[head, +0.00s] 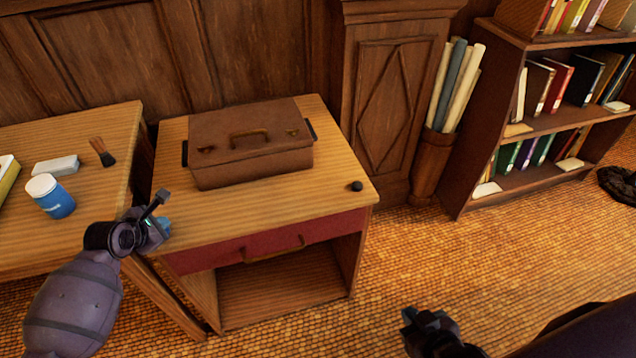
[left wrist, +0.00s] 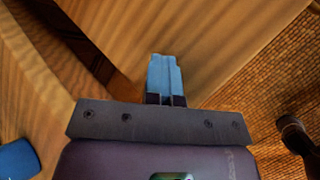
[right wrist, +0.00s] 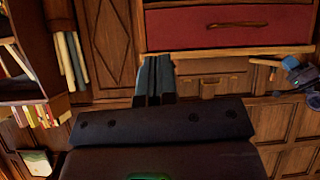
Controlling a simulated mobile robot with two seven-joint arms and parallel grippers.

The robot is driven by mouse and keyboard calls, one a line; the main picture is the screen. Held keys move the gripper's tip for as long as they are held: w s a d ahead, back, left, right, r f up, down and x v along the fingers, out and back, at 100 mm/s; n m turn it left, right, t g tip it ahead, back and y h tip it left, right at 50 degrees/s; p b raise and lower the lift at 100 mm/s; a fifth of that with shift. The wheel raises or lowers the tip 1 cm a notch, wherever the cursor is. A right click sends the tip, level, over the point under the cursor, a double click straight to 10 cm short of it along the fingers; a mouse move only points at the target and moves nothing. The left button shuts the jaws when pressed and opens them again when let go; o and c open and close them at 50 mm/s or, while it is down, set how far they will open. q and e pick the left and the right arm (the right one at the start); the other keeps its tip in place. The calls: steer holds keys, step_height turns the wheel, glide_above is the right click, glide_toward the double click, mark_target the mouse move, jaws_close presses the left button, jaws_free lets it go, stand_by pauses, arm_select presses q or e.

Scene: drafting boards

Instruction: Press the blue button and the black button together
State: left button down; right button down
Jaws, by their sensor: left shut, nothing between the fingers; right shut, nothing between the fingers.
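The black button (head: 356,186) is a small dark dome near the front right corner of the small desk's top (head: 335,165). A small blue patch (head: 165,223) at the desk's front left corner, beside my left gripper, may be the blue button; the gripper partly hides it and I cannot tell for sure. My left gripper (head: 162,196) is shut and empty over that left edge; its closed fingers also show in the left wrist view (left wrist: 164,75). My right gripper (head: 408,316) is shut and empty, low in front of the desk to the right, apart from the black button.
A brown case (head: 250,150) stands on the desk's back half. A red drawer (head: 215,255) with a handle is below the top. The left table (head: 95,130) holds a blue jar (head: 52,198), a brush and an eraser-like block. A bookshelf (head: 480,160) stands right.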

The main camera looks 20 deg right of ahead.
steer(key=w+d+m, duration=0.2)
steer(key=w+m, duration=0.5)
steer(key=w, duration=0.3)
step_height(320, 180, up, 15)
steer(key=m+g+y, duration=0.2)
steer(key=m, duration=1.7)
glide_above(357, 186)
steer(key=shift+w+r, duration=0.1)
steer(key=shift+f, duration=4.45)
